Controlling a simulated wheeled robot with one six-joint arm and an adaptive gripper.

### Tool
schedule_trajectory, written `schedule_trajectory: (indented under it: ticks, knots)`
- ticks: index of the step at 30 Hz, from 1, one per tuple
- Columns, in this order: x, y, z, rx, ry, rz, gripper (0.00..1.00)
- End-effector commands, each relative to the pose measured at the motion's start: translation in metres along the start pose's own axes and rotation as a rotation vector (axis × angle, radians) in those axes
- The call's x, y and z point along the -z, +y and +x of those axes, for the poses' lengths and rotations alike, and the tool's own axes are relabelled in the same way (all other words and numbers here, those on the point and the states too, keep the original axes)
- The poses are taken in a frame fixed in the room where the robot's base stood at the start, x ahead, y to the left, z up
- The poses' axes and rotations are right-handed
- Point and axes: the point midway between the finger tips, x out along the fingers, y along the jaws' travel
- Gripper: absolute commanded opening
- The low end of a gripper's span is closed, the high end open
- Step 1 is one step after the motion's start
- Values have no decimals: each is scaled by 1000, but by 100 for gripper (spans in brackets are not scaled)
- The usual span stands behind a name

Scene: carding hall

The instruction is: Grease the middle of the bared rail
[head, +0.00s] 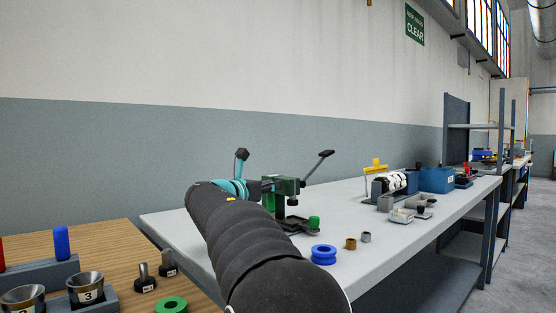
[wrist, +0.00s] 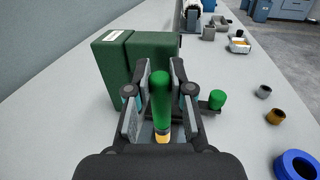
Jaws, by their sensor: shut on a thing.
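My gripper (wrist: 161,75) is shut on a green round stick (wrist: 160,98) with an orange-yellow band at its near end. The stick stands out between the two fingers in the wrist view. Just beyond the fingers is a dark green block-shaped machine (wrist: 113,68), which also shows in the head view (head: 288,185) on the grey bench. Whether the stick touches it, I cannot tell. In the head view my arm partly covers my gripper (head: 266,187) and the machine's left side. I cannot make out a bared rail in either view.
A green knob (head: 314,222) stands on the machine's dark base. A blue spool (head: 323,254), a brown bush (head: 350,243) and a grey bush (head: 366,237) lie nearer. A wooden table (head: 100,240) is at left.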

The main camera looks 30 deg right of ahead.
Motion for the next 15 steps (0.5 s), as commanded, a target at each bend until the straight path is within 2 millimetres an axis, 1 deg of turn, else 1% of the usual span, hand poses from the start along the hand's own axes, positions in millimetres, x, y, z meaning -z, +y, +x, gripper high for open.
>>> schedule_trajectory:
  ticks: [8, 10, 11, 12, 15]
  knots:
    - [-1, -2, 19, -10, 0, 1, 0]
    - [-11, -1, 18, -13, 0, 2, 0]
    - [0, 0, 18, -12, 3, -5, 0]
    - [-8, -1, 18, -12, 0, 1, 0]
    - [-18, -1, 18, -11, 0, 2, 0]
